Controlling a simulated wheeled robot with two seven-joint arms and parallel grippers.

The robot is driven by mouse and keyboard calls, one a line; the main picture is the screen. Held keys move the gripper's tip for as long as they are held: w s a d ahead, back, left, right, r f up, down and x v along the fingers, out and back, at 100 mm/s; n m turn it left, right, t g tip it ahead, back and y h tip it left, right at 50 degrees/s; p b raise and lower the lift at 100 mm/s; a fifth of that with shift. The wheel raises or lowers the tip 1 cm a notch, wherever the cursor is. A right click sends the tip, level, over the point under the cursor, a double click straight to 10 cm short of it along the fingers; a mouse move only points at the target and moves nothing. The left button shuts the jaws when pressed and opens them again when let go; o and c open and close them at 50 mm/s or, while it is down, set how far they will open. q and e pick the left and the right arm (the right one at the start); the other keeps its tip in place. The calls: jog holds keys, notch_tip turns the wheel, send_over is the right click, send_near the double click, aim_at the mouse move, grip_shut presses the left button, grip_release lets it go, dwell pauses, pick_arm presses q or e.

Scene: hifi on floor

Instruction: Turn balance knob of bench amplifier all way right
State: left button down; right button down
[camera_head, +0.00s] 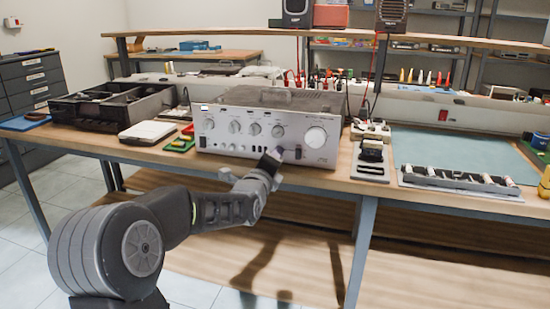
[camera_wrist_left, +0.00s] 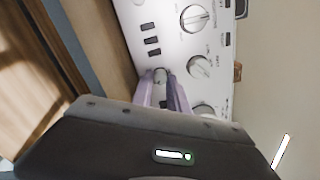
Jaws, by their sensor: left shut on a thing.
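The silver bench amplifier (camera_head: 215,140) stands on the workbench, its front panel facing me. Its upper row has several round knobs, with a large knob (camera_head: 315,137) at the right. My left gripper (camera_head: 279,152) is at the lower right of the panel. In the left wrist view the panel looks turned on its side, and the fingers (camera_wrist_left: 163,90) are shut around a small knob (camera_wrist_left: 160,72) near the panel edge. The fingers hide most of this knob. Larger knobs (camera_wrist_left: 194,18) and (camera_wrist_left: 200,68) lie beside it. The labels are too small to read, so I cannot tell which is balance.
The floor in front is clear.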

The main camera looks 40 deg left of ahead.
pick_arm(q)
jog(key=c, duration=1.3)
grip_release()
jog(key=shift+s, duration=0.1)
jog(key=v, duration=0.7)
jog(key=shift+s+d+p, duration=0.15)
jog(key=shift+s+p, duration=0.15)
jog(key=shift+p, duration=0.15)
